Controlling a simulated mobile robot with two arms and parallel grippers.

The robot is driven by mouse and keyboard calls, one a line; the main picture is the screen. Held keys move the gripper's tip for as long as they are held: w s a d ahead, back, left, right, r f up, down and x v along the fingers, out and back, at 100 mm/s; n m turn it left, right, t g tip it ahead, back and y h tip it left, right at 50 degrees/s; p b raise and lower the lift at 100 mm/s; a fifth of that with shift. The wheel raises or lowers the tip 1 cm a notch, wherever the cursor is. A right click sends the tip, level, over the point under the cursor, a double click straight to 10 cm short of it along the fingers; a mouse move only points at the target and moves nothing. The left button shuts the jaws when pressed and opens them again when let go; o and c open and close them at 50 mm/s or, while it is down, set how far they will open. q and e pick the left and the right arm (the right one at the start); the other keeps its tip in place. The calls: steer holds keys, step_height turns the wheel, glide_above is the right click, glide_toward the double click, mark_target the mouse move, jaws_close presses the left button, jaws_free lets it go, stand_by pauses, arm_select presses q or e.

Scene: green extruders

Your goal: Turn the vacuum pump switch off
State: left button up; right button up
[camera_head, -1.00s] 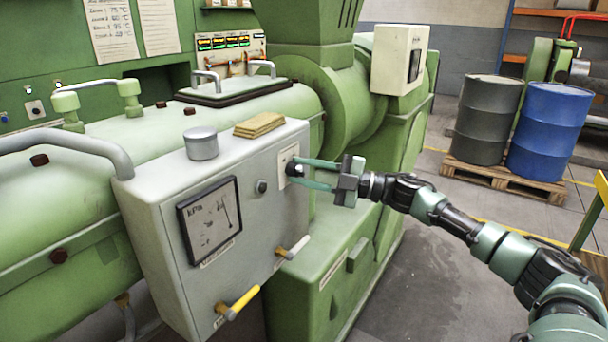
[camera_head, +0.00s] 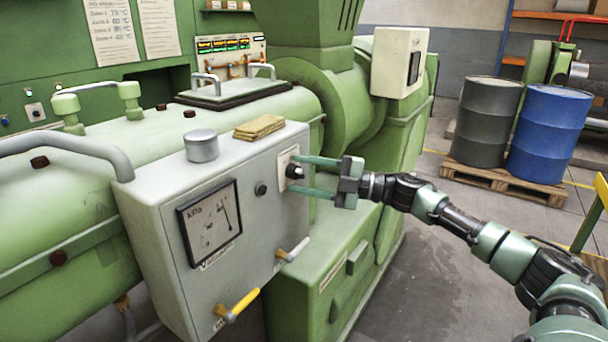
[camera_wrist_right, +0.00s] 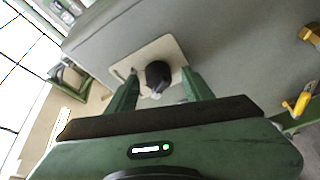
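The vacuum pump switch is a black rotary knob (camera_head: 294,171) on a pale plate (camera_head: 284,163) at the right end of the grey box's front. My right gripper (camera_head: 303,175) reaches it from the right, its two green fingers apart, one above and one below the knob. In the right wrist view the knob (camera_wrist_right: 159,75) sits between the open fingertips (camera_wrist_right: 160,80), with gaps visible on both sides. The grey box (camera_head: 150,215) also carries a round-needle gauge (camera_head: 209,222) marked kPa. My left gripper is not in view.
Yellow-handled valve (camera_head: 238,304) and a white-handled valve (camera_head: 292,250) stick out below on the box. Grey and blue drums (camera_head: 546,135) stand on a pallet at the right.

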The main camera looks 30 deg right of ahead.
steer(key=shift+d, duration=0.1)
steer(key=b+v, duration=0.4)
steer(key=v, duration=0.3)
steer(key=shift+s+d, duration=0.2)
steer(key=shift+s, duration=0.1)
stand_by(0.5)
